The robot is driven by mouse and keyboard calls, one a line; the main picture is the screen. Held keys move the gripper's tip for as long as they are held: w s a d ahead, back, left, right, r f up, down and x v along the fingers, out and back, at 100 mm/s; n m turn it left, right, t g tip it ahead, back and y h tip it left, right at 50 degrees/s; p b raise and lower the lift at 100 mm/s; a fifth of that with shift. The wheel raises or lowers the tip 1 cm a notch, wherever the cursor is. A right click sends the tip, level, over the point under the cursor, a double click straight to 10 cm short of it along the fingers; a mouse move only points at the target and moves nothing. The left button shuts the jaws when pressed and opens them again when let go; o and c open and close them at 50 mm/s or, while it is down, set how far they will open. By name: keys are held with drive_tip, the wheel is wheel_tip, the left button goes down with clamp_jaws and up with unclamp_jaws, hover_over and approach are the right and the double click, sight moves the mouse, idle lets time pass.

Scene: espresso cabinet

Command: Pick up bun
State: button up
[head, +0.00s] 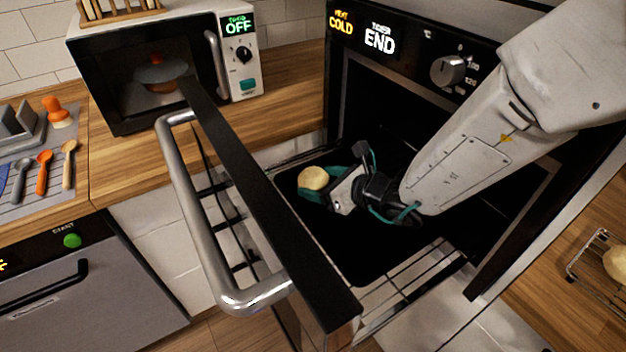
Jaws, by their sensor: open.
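A pale round bun (313,178) lies on the black tray (370,262) inside the open oven (345,90). My gripper (318,188) reaches into the oven from the right, low over the tray. Its teal-padded fingers are open, and the bun shows at the fingertips. I cannot tell whether the fingers touch it. Part of the lower finger lies in front of the bun's lower edge.
The oven door (265,200) with its steel handle (200,230) stands open to the left of the tray. A microwave (160,65) sits on the wooden counter behind. A wire rack (597,262) with another pale round item is at the far right.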

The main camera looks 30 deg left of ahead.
drive_tip(key=shift+x, duration=1)
drive_tip(key=shift+c, duration=0.3)
drive_tip(key=c, duration=0.7)
drive_tip(key=shift+r, duration=0.15)
